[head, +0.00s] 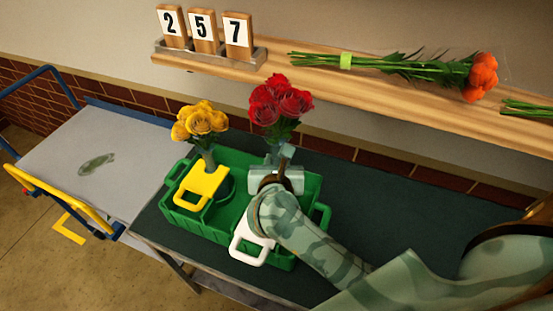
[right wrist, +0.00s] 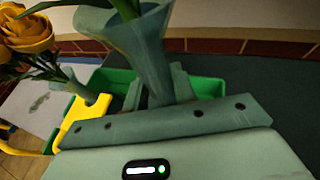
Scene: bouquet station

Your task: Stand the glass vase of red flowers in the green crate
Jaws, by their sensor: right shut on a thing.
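The red flowers (head: 280,103) stand upright in a glass vase (head: 275,153), whose lower part is hidden behind my right gripper (head: 276,172) in the head view. My right gripper is shut on this vase; the right wrist view shows the vase (right wrist: 150,55) rising between the fingers. The green crate (head: 185,214) is on the dark table, and the vase is over or within its back right part. I cannot tell whether the vase base touches the crate floor. My left gripper is not in view.
A vase of yellow flowers (head: 205,122) stands in the crate's left part, beside a yellow handled piece (head: 203,182). A white handled piece (head: 249,248) is at the front. A shelf (head: 400,95) with number blocks (head: 204,30) runs behind. The dark table (head: 420,210) is clear at right.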

